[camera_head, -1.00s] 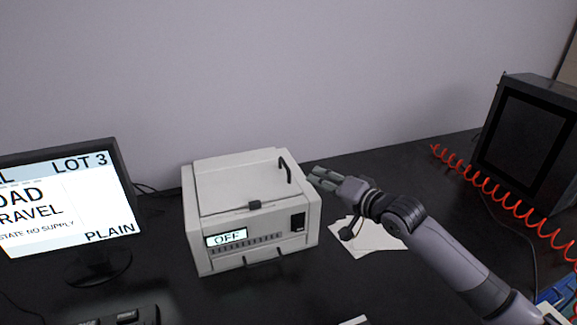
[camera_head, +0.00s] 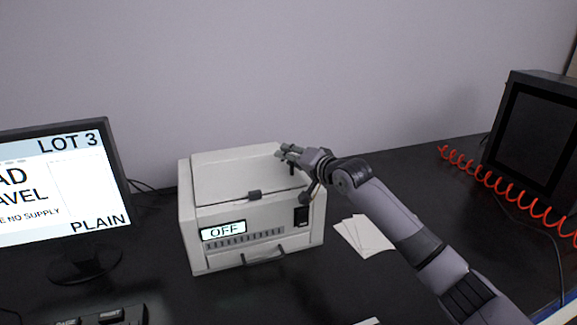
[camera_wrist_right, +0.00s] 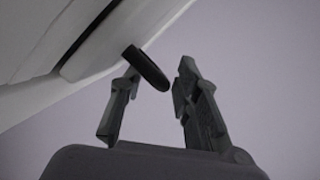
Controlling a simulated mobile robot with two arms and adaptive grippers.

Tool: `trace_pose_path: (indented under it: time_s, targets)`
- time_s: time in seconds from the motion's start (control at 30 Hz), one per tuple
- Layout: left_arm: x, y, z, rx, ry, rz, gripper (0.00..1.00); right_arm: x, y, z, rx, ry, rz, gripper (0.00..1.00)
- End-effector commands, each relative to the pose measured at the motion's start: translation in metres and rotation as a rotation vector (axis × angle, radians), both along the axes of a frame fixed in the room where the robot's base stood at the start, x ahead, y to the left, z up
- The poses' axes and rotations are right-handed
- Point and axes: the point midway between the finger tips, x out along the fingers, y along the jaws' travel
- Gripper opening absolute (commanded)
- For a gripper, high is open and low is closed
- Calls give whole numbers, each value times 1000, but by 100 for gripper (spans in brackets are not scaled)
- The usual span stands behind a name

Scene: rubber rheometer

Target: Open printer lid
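The printer (camera_head: 260,235) is a pale grey box on the black desk, with a small display reading "OFF". Its lid (camera_head: 235,180) lies closed on top, with a small dark latch (camera_head: 255,195) at the front edge. My right gripper (camera_head: 286,152) is at the lid's right side, over the black lid handle, and hides part of it. In the right wrist view the handle (camera_wrist_right: 146,68) is a dark bar reaching between the two fingers (camera_wrist_right: 155,85). The fingers are apart, with a gap between the bar and the right-hand finger. My left gripper is not in view.
A monitor (camera_head: 60,185) stands left of the printer, with a keyboard (camera_head: 105,317) in front. A dark box-shaped device (camera_head: 535,140) and a red coiled cable (camera_head: 500,185) are at the far right.

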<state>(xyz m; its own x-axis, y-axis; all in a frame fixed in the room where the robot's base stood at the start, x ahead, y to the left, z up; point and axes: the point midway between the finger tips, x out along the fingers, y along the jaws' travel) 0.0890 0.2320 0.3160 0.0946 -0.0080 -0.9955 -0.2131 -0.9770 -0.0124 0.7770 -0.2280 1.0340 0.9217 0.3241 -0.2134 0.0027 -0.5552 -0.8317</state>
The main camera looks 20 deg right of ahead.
Motion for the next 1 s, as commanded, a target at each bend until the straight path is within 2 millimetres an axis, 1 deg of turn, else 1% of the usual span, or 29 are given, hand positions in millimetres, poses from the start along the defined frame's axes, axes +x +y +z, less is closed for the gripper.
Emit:
trace_pose_path:
  time_s: [0.03, 0.1, 0.4, 0.83, 1.0]
  targets:
    - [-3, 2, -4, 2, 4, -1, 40, 3, 1, -1, 0, -1, 0, 30]
    - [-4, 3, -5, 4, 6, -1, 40, 5, 2, -2, 0, 0, 0, 30]
    - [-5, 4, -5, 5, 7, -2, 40, 6, 2, -1, -1, 0, 0, 29]
    - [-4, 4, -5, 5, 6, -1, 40, 6, 2, -1, -1, 0, 0, 0]
    - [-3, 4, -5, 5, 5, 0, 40, 6, 2, -1, 0, 0, 0, 0]
